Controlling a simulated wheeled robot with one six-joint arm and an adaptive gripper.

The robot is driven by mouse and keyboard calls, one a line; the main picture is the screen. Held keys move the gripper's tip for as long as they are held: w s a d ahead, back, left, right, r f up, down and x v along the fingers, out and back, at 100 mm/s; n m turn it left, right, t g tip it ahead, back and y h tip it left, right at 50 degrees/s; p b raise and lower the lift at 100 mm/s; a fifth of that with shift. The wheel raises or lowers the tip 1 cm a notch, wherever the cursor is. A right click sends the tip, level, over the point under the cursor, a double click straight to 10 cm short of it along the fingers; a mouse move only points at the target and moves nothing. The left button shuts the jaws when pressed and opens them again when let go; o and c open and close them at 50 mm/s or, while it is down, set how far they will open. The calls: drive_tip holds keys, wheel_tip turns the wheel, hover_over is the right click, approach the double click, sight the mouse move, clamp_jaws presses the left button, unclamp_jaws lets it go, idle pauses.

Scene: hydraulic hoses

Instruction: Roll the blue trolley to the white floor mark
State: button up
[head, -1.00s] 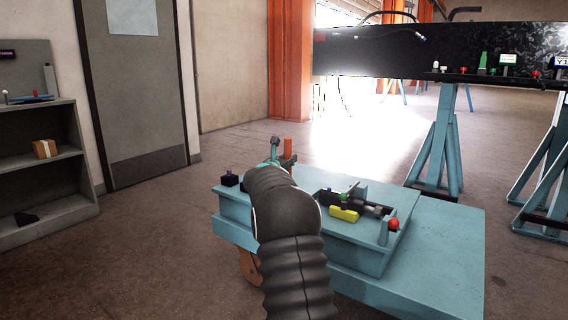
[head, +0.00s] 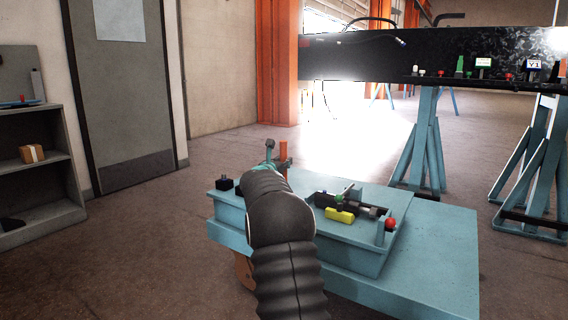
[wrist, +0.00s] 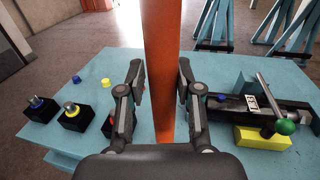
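The blue trolley (head: 440,235) stands in front of me, with a raised blue tray (head: 345,262) on its top. An orange post (head: 284,150) rises at its far left part. In the wrist view the post (wrist: 163,30) runs upright between the two fingers of my gripper (wrist: 162,88). The finger pads lie close against both its sides, so my gripper looks shut on it. In the head view my dark arm hides part of the trolley and most of my gripper (head: 277,163). I cannot make out the white floor mark; bright glare covers the floor behind.
A yellow block (head: 340,215) and a red ball knob (head: 390,223) are on the trolley. Black blocks (wrist: 78,117) stand left of the post. A grey shelf (head: 35,170) is at left. Blue trestles (head: 425,150) under a black panel (head: 430,55) stand behind right. Floor between is clear.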

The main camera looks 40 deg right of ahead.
drive_tip(key=shift+o, duration=0.9)
drive_tip(key=shift+w+a, duration=0.1)
drive_tip(key=v, duration=1.1)
drive_tip(key=shift+s+a, duration=0.25)
drive_tip(key=shift+s, duration=0.05)
